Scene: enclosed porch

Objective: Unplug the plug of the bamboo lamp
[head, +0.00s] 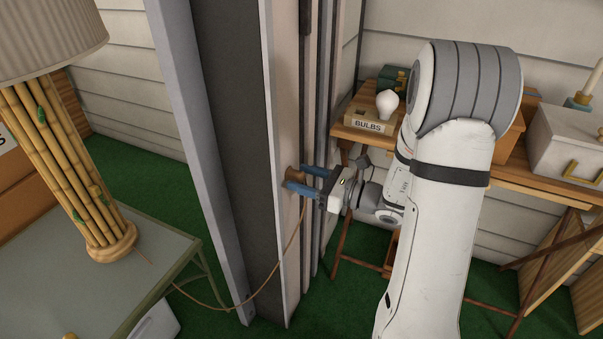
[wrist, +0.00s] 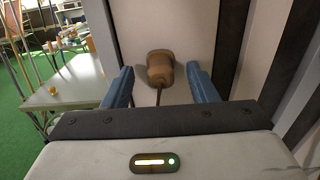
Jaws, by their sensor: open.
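The bamboo lamp (head: 68,150) stands on a grey-green table at the left, with a pleated shade. Its cord (head: 225,308) runs off the table, sags and rises to the post. The brown plug (wrist: 160,68) sits against the pale face of the post, its cord hanging down; it also shows in the head view (head: 293,176). My gripper (wrist: 160,83) is open, with one blue finger on each side of the plug and a gap visible at both sides. In the head view my gripper (head: 302,180) reaches the post from the right. Whether the fingertips touch the post is unclear.
The post (head: 232,150) is tall, with metal edges. The lamp's table (head: 165,250) stands left of it. Behind my arm, a wooden shelf (head: 370,136) holds a bulbs box (head: 368,122), a white bulb (head: 387,104) and a white case (head: 570,145). Green carpet covers the floor.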

